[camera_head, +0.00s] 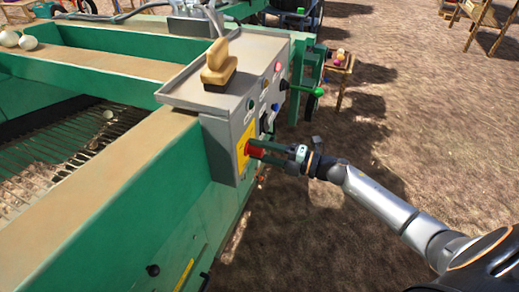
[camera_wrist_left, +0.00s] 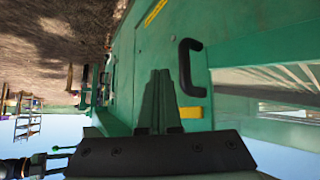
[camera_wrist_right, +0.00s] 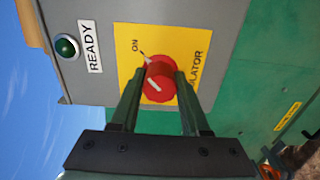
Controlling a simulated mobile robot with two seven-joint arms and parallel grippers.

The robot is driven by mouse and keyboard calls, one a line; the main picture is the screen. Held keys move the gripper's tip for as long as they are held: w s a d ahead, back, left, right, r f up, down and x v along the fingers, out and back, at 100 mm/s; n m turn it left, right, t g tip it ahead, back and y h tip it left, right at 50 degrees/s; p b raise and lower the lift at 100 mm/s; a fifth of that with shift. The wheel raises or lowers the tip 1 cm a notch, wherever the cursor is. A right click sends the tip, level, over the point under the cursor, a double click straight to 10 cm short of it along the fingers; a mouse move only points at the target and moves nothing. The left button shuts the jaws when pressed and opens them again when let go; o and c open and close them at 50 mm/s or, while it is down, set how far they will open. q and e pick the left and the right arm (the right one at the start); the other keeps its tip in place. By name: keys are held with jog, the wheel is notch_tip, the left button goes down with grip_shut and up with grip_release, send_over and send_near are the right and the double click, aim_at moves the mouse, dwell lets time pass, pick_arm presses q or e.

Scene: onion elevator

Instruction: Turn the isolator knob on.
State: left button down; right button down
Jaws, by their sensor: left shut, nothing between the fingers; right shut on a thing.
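The red isolator knob (camera_head: 256,149) sits on a yellow plate (camera_head: 244,140) on the side of the grey control box (camera_head: 229,130). My right gripper (camera_head: 262,150) is shut on the knob. In the right wrist view the knob (camera_wrist_right: 160,80) lies between the two fingers, and its white mark points up-left, roughly toward the "ON" label (camera_wrist_right: 135,45). Part of the word "ISOLATOR" is hidden. My left gripper (camera_wrist_left: 157,75) is shut and empty beside the green machine side, near a black handle (camera_wrist_left: 188,68); it is not in the head view.
A green "READY" lamp (camera_wrist_right: 66,46) and other buttons and switches share the control box. A wooden brush (camera_head: 219,66) rests on top of the box. The green machine (camera_head: 110,195) fills the left side. Bare ground (camera_head: 330,240) lies to the right.

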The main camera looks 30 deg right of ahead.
jog(key=c, duration=0.8)
grip_release()
pick_arm(q)
jog(key=shift+w+d+r, duration=0.15)
jog(key=shift+r, duration=0.1)
pick_arm(e)
jog(key=o, duration=0.4)
jog(key=shift+s, duration=0.1)
pick_arm(q)
jog(key=shift+w+d+f+b, duration=0.15)
jog(key=shift+d+f+b, duration=0.1)
jog(key=shift+b, duration=0.1)
pick_arm(e)
jog(key=v, duration=1.2)
jog(key=shift+s+d, duration=0.15)
